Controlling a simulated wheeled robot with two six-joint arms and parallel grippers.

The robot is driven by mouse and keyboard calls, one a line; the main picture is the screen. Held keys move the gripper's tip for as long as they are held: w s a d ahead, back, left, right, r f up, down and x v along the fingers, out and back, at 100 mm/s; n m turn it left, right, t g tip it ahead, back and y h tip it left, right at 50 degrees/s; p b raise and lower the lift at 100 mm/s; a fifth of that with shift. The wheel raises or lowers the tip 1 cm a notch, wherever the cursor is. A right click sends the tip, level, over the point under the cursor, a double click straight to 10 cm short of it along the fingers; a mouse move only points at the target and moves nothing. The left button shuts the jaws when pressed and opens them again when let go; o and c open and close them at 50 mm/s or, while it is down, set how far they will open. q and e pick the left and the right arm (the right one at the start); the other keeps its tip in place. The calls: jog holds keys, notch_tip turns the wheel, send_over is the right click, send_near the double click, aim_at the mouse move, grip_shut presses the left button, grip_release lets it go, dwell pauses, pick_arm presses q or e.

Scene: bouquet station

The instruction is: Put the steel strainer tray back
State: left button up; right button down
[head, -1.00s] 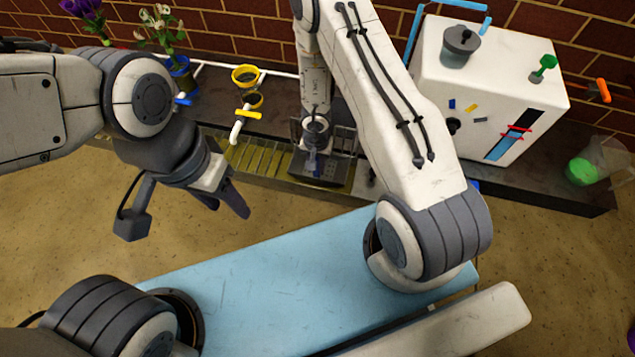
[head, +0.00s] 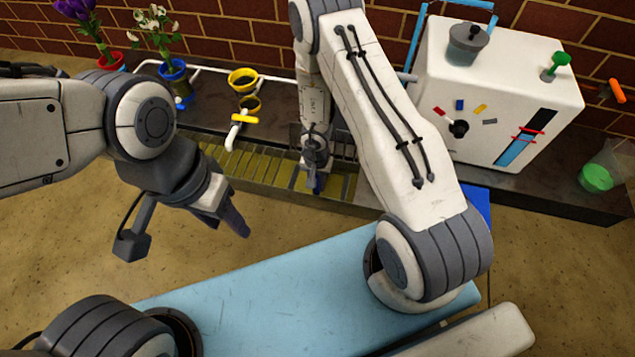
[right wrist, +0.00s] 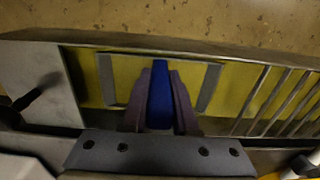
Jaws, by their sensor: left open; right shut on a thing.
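My right gripper (head: 316,174) is low at the slatted trough, pointing down. In the right wrist view its fingers (right wrist: 158,100) are shut on an upright blue grip (right wrist: 159,95), which I take as the handle of the steel strainer tray. Grey steel bars (right wrist: 209,87) flank the fingers over a yellow surface. Fingers and wrist hide much of the tray, and I cannot tell whether it is fully seated. My left gripper (head: 228,215) is open and empty, above the floor in front of the trough.
The trough (head: 262,170) has slats over yellow and runs along the counter front. Behind it are a yellow funnel cup (head: 243,79) and flower pots (head: 174,72). A white machine (head: 495,90) stands right, beyond my right arm. A light blue surface (head: 270,290) lies nearer.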

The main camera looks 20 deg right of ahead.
jog(key=c, duration=0.7)
grip_release()
jog(key=shift+f, duration=0.15)
